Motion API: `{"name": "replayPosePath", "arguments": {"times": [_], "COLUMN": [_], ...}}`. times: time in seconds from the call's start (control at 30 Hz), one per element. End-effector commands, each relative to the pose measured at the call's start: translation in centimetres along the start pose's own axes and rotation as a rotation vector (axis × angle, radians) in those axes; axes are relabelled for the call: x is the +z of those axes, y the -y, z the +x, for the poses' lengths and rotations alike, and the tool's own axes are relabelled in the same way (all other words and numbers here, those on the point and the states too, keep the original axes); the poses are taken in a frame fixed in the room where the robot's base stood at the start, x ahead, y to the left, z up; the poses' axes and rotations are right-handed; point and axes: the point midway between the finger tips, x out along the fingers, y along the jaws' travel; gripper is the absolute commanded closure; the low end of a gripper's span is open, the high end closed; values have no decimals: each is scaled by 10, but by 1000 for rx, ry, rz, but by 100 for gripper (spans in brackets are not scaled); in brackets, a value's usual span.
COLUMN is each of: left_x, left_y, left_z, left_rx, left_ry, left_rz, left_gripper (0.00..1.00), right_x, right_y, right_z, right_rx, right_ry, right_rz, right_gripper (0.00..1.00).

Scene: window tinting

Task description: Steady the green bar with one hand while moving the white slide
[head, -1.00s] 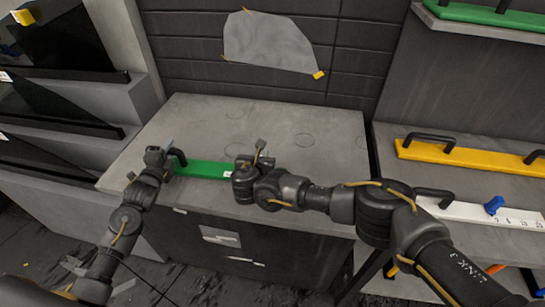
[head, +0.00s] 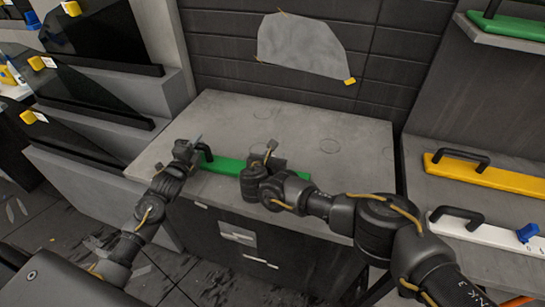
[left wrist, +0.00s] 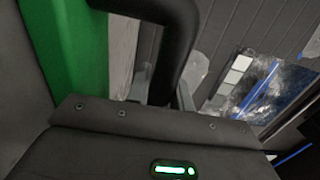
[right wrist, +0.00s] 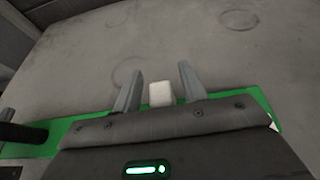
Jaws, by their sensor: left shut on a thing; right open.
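The green bar (head: 225,164) lies flat on the grey bench near its front edge. It also shows in the left wrist view (left wrist: 78,45) and the right wrist view (right wrist: 262,104). My left gripper (head: 189,146) is shut on the black handle (left wrist: 178,45) at the bar's left end. My right gripper (head: 270,147) is over the right part of the bar. Its fingers are open, one on each side of the white slide (right wrist: 160,94), with visible gaps. The slide cannot be made out in the head view, where my right gripper covers that area.
The grey bench top (head: 290,112) is clear behind the bar. On the right, a lower shelf holds a yellow bar (head: 495,175) and a white bar with a blue slide (head: 528,233). Dark panels (head: 95,45) stand on stepped ledges at the left.

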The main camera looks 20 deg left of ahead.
Motion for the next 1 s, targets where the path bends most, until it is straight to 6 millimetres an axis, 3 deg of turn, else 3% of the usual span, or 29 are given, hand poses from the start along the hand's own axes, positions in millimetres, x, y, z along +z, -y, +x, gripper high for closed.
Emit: {"name": "replayPosePath", "arguments": {"times": [0.27, 0.7, 1.0], "left_x": [1, 1, 1], "left_y": [3, 3, 3], "left_z": [0, 0, 0], "left_rx": [-6, -6, -6], "left_ry": [2, 2, 2], "left_rz": [-2, -2, -2], "left_gripper": [100, 100, 100], "right_x": [0, 0, 0], "right_y": [-1, -1, 0], "right_z": [-19, -100, -119], "right_rx": [2, 3, 0], "right_ry": [-1, -2, -2], "right_rz": [0, 1, 0], "right_gripper": [58, 58, 58]}}
